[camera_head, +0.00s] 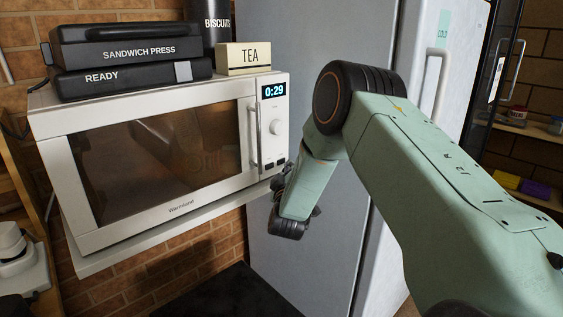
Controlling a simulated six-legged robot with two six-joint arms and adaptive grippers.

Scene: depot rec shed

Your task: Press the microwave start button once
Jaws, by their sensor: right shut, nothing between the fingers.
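The white microwave (150,115) stands on a white shelf against the brick wall, its door closed. Its control panel on the right has a lit display (273,90) reading 0:29 and a round knob (276,127). Small dark buttons (269,165) sit at the bottom of the panel; I cannot read which is the start button. My right gripper (284,172) is shut and empty, mostly hidden behind my green wrist. It is close to the microwave's lower right corner, near the buttons. I cannot tell whether it touches. My left gripper is not in view.
A black sandwich press (130,50) and a TEA box (243,58) stand on the microwave, with a dark BISCUITS canister (216,30) behind. A tall grey fridge (310,260) stands close on the right. A white appliance (18,262) is at the lower left.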

